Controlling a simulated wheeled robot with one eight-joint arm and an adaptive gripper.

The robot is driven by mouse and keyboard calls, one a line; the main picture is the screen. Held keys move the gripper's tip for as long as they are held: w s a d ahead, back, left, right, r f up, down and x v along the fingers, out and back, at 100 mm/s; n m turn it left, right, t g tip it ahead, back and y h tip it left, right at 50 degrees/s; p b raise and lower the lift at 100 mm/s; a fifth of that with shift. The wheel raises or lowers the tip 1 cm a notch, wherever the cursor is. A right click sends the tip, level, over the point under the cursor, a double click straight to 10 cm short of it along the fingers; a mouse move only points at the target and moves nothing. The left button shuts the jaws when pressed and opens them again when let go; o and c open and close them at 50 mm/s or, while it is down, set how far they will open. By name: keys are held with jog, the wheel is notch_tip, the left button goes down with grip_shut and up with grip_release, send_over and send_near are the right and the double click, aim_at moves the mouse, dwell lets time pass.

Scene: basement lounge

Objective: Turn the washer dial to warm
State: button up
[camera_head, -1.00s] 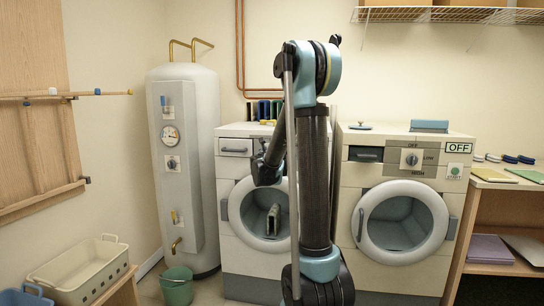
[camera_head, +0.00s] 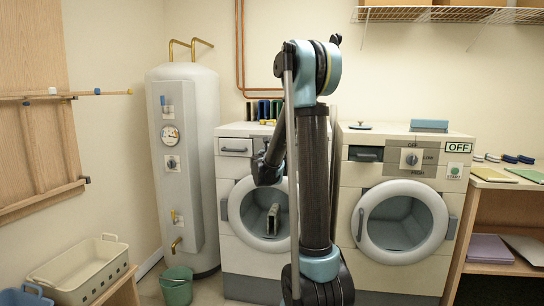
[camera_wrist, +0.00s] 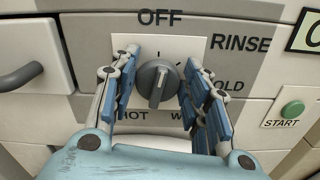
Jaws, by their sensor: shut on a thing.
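The washer (camera_head: 232,176) stands left of the dryer in the head view; my arm hides most of its control panel. In the wrist view its grey round dial (camera_wrist: 157,84) sits on a white square plate, with a raised ridge tilted slightly from upper right to lower left. OFF is above, RINSE upper right, a partly hidden COLD at right, a partly hidden W-word lower right, HOT lower left. Which mark the dial points to is unclear.
A drawer handle (camera_wrist: 22,76) is left of the dial and a green START button (camera_wrist: 292,109) is at right. The dryer (camera_head: 348,200) stands right of the washer; a water heater (camera_head: 205,120) and green bucket (camera_head: 176,287) are at left.

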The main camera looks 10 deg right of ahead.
jog(key=m, duration=0.5)
jog(key=f+m, duration=0.1)
jog(key=m, duration=0.4)
jog(key=d+m, duration=0.1)
jog(key=m, duration=0.4)
jog(key=shift+s+f+m, duration=0.15)
jog(key=shift+s+m, duration=0.15)
jog(key=m, duration=0.6)
jog(key=shift+w+a+f, duration=0.1)
jog(key=shift+a+f, duration=0.05)
jog(key=shift+f, duration=0.2)
jog(key=m, duration=0.5)
jog(key=shift+w+a+f+m, duration=0.15)
jog(key=shift+w+a+m, duration=0.1)
jog(key=shift+m, duration=0.15)
